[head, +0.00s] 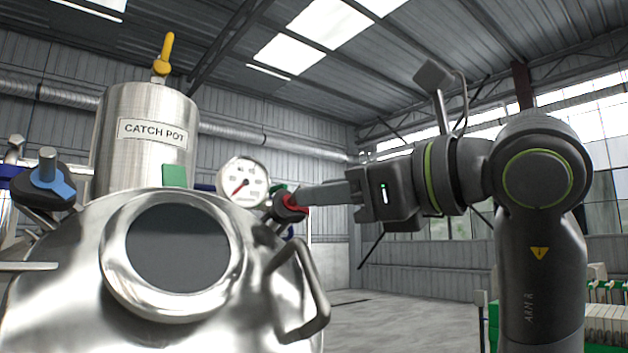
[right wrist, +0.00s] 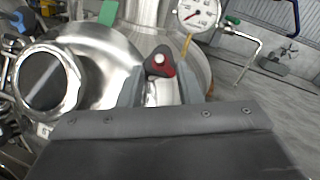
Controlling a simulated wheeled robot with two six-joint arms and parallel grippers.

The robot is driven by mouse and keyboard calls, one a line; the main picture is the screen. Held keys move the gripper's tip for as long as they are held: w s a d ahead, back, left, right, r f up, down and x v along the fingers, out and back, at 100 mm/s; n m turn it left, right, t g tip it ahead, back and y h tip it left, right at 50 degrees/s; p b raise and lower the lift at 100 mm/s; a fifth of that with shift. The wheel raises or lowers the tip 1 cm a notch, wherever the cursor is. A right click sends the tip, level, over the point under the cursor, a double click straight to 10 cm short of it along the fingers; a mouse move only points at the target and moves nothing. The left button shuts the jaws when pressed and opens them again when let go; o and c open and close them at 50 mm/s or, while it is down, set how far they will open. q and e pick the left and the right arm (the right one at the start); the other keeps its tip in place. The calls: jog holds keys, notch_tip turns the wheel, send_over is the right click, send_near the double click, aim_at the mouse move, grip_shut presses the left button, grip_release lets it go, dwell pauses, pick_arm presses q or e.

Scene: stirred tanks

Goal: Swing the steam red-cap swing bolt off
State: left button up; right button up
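The red-cap swing bolt (head: 287,205) sits at the right shoulder of the shiny steel tank lid (head: 70,260), with a dark knob and a red part. In the right wrist view the red cap (right wrist: 158,62) shows ahead, between the fingertips. My right gripper (head: 305,197) reaches in from the right with its fingertips at the red cap. In the right wrist view my right gripper (right wrist: 160,84) has its two fingers apart, one on each side of the bolt. I cannot tell whether either finger touches it. My left gripper is not in view.
A round dark sight glass (head: 178,248) and a bent handle (head: 318,300) are on the lid. A pressure gauge (head: 243,184) stands just behind the bolt. The catch pot (head: 150,150) and a blue-marked swing bolt (head: 48,180) are at left. Open floor lies right of the tank.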

aim_at(282, 214)
jog(key=shift+x, duration=1.25)
grip_shut()
